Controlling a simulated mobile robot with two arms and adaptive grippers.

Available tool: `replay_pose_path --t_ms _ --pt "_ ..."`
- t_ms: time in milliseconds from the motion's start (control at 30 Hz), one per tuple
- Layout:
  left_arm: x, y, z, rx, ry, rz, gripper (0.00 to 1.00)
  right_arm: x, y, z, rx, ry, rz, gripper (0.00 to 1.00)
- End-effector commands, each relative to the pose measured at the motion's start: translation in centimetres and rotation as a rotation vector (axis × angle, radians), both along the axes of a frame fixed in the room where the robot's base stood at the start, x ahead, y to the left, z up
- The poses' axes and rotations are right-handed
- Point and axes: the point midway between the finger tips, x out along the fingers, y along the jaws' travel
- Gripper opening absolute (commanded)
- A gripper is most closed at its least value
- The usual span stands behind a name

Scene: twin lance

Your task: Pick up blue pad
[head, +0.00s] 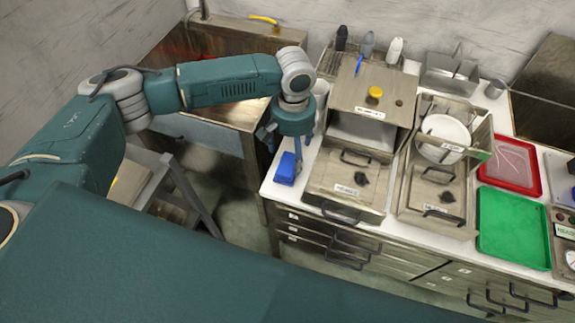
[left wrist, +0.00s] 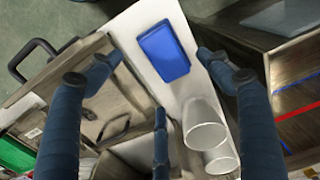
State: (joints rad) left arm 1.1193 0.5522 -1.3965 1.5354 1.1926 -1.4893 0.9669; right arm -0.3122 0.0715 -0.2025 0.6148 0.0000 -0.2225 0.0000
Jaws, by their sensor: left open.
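The blue pad (head: 286,168) lies on the left front end of the white counter, just below my left gripper (head: 287,145) in the head view. In the left wrist view the blue pad (left wrist: 163,52) lies flat on the white surface. The dark fingers of my left gripper (left wrist: 159,58) are spread apart, with one on either side of the pad and a third below it in the picture. The gripper is open, holds nothing and looks to be above the pad. My right gripper is not in view.
Whitish cups (left wrist: 205,125) stand close to the pad and a finger. Metal boxes with handles (head: 347,185) fill the counter to the right, then a red tray (head: 535,170) and a green tray (head: 513,228). A sink unit (head: 240,110) stands left, with a gap before the counter.

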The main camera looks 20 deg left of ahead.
Motion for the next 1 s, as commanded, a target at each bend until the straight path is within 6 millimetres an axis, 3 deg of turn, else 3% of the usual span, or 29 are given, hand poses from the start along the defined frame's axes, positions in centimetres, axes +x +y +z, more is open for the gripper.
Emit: replay_pose_path --t_ms 167,400,700,967,1000 --pt "-0.3 0.1 -1.3 0.002 0.002 0.0 0.78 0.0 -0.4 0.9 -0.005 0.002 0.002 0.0" --pt "-0.5 0.2 -4.8 0.001 0.0 0.0 0.78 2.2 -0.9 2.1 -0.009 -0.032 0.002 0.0" --pt "-0.4 0.2 -5.5 0.0 -0.002 -0.001 0.78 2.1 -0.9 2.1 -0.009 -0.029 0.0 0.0" --pt "-0.4 0.2 -5.5 0.0 -0.001 -0.001 0.28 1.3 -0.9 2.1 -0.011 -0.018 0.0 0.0" --pt "-0.4 0.2 -5.5 0.0 -0.001 -0.001 0.28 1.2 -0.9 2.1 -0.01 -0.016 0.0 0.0"
